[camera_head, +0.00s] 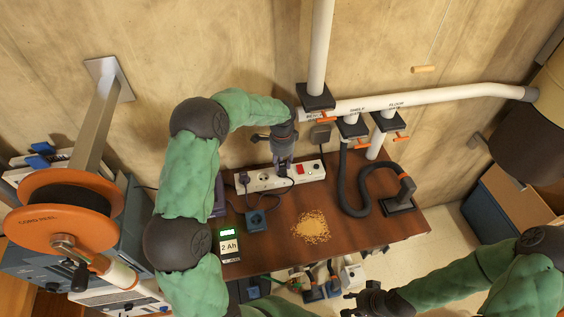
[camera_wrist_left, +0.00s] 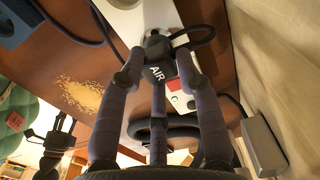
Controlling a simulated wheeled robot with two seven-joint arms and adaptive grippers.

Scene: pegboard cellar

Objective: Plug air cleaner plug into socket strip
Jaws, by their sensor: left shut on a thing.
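The white socket strip (camera_head: 256,184) lies along the back of the brown bench, with a red switch near its right end. My left gripper (camera_head: 283,166) is above the strip's middle, shut on a dark plug marked AIR (camera_wrist_left: 160,72). In the left wrist view my left gripper (camera_wrist_left: 160,85) has its fingers around this plug, and a dark cord loops from it. The white strip (camera_wrist_left: 183,98) shows just behind it. Whether the plug's pins are in a socket is hidden. My right gripper (camera_head: 368,299) is open and empty near the bench's front right.
A dark plug (camera_head: 243,178) sits at the strip's left end. A blue plug-like block (camera_head: 255,219) and a 2 Ah charger (camera_head: 229,246) are on the bench left. Sawdust (camera_head: 311,226) lies mid-bench; a black hose (camera_head: 350,198) is right. An orange cord reel (camera_head: 60,213) stands left.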

